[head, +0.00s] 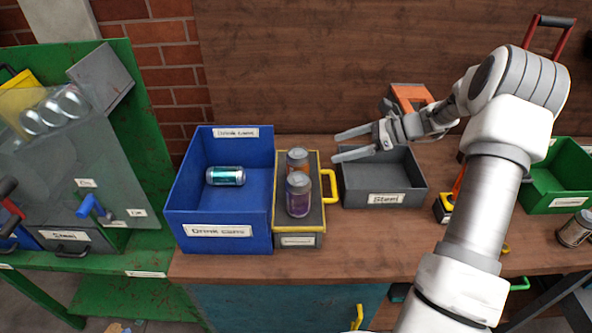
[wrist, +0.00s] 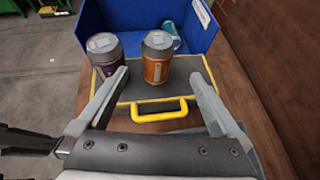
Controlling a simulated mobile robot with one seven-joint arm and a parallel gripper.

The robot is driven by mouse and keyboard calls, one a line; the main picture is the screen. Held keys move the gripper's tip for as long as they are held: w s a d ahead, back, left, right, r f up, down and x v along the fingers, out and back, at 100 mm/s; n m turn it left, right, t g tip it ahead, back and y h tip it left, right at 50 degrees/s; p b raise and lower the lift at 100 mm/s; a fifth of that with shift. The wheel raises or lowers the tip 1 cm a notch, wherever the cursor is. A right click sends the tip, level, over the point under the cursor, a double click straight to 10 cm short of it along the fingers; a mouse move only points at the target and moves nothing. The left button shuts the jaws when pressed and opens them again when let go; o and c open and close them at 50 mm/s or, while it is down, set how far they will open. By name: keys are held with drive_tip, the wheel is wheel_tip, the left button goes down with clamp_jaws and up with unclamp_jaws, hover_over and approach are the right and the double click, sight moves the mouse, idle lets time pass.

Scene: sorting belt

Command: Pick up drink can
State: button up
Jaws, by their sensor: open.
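A purple drink can (head: 298,196) and an orange drink can (head: 297,162) stand upright on a yellow-edged grey case with a yellow handle (head: 313,222). A teal can (head: 226,176) lies on its side in the blue bin (head: 222,215). My gripper (head: 335,147) is open and empty, to the right of the cans and apart from them. In the wrist view the orange can (wrist: 157,60) stands ahead between the open fingers. The purple can (wrist: 104,55) is to its left, near the line of the left finger. The teal can (wrist: 171,38) is partly hidden behind the orange one.
A grey bin labelled Steel (head: 384,184) stands below my gripper. A green bin (head: 557,183) is at the far right, with a can (head: 575,229) near it. An orange item (head: 411,96) stands behind my wrist. A green-framed machine (head: 80,170) is at left.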

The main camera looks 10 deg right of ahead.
approach(288, 164)
drive_tip(key=w+a+f, duration=0.1)
drive_tip(key=w+f, duration=0.1)
drive_tip(key=w+a+f, duration=0.2)
drive_tip(key=shift+w+f, duration=0.1)
drive_tip(key=shift+w, duration=0.05)
drive_tip(key=shift+s+p+x, duration=0.1)
drive_tip(key=shift+p+x, duration=0.15)
drive_tip(key=shift+x, duration=1.15)
drive_tip(key=shift+s+p+x, duration=0.15)
drive_tip(key=shift+p+x, duration=0.1)
drive_tip(key=shift+x, duration=1.1)
drive_tip(key=c, duration=1.2)
drive_tip(key=shift+o, duration=0.2)
